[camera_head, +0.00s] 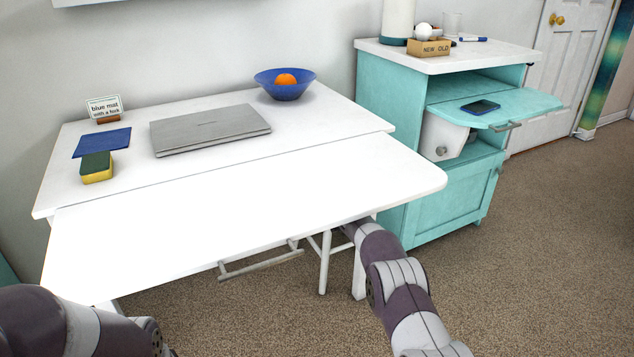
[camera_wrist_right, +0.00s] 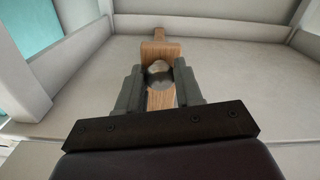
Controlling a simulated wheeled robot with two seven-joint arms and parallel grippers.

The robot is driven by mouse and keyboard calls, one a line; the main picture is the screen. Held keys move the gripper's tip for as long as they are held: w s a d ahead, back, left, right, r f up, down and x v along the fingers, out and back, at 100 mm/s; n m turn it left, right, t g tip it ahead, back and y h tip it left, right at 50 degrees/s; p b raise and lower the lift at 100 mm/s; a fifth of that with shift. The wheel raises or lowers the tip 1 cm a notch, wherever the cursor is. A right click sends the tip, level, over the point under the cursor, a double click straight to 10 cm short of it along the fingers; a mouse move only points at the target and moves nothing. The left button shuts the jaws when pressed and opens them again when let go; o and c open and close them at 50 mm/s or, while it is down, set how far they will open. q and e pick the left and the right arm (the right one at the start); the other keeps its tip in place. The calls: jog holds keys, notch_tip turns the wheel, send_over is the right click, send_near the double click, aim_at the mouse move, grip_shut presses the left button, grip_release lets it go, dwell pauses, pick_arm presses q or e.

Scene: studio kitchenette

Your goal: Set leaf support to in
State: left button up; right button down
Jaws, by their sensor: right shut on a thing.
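The white table (camera_head: 330,110) has its front leaf (camera_head: 240,205) raised, about level with the top. In the right wrist view, a wooden leaf support (camera_wrist_right: 160,50) with a round metallic knob (camera_wrist_right: 160,74) shows under the table. My right gripper (camera_wrist_right: 159,88) is shut on the support at its knob, one finger on each side. In the head view my right arm reaches under the leaf and its gripper is hidden there. My left arm shows at the bottom left of the head view; its gripper is out of view.
On the tabletop are a laptop (camera_head: 210,129), a blue bowl (camera_head: 285,88) with an orange, a sponge (camera_head: 97,167), a blue mat (camera_head: 102,143) and a small sign (camera_head: 104,107). The leaf is bare. A turquoise cabinet (camera_head: 440,190) stands right of the table.

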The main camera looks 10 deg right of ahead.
jog(key=shift+r, duration=0.25)
jog(key=c, duration=1)
grip_release()
jog(key=shift+c, duration=0.2)
jog(key=o, duration=0.3)
jog(key=shift+w+a+f, duration=0.1)
jog(key=shift+w+f, duration=0.15)
jog(key=shift+s+r, duration=0.1)
jog(key=shift+s, duration=0.05)
jog(key=p+v, duration=0.5)
jog(key=v, duration=0.7)
jog(key=shift+s, duration=0.2)
